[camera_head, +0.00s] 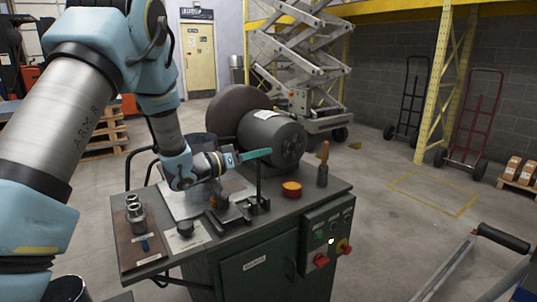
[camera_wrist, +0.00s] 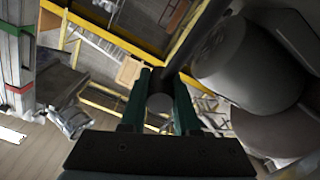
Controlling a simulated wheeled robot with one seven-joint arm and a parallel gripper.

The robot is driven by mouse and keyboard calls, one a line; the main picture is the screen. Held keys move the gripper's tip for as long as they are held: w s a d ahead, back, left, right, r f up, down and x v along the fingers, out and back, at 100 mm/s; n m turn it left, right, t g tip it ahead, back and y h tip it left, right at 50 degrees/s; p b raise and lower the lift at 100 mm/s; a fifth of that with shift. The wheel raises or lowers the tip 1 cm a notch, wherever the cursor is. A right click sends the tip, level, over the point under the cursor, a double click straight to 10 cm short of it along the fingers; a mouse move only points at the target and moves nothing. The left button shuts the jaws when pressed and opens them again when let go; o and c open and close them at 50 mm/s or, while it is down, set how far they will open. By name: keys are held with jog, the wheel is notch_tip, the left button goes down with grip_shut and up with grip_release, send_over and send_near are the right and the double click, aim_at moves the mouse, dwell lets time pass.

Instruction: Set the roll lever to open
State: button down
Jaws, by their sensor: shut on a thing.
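A dark lever (camera_head: 258,182) stands upright near the front of the green machine bench (camera_head: 256,266), and I take it to be the roll lever. My gripper (camera_head: 256,155) reaches in from the left, and its teal fingers are shut at the lever's top end. In the wrist view my gripper (camera_wrist: 161,100) has a finger on each side of the round grey end of the lever (camera_wrist: 160,104). The fingers hide part of the lever's top in the head view. I cannot read any open or closed mark.
A grey motor (camera_head: 272,137) with a large dark disc (camera_head: 236,108) sits just behind the lever. A wooden-handled tool (camera_head: 323,168) and an orange-topped tin (camera_head: 292,189) stand to its right. Metal sockets (camera_head: 136,215) lie at the left. A control box (camera_head: 328,241) is on the front.

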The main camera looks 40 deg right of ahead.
jog(key=w+f+n+p, duration=0.1)
jog(key=w+n, duration=0.2)
jog(key=w, duration=0.3)
jog(key=shift+w+d+f, duration=0.15)
jog(key=shift+w, duration=0.25)
jog(key=c, duration=0.7)
grip_release()
jog(key=shift+o, duration=0.2)
jog(key=a, duration=0.3)
jog(key=a+b, duration=0.1)
jog(key=a, duration=0.3)
jog(key=a+b, duration=0.1)
jog(key=a, duration=0.2)
jog(key=shift+w+a, duration=0.35)
jog(key=shift+a, duration=0.05)
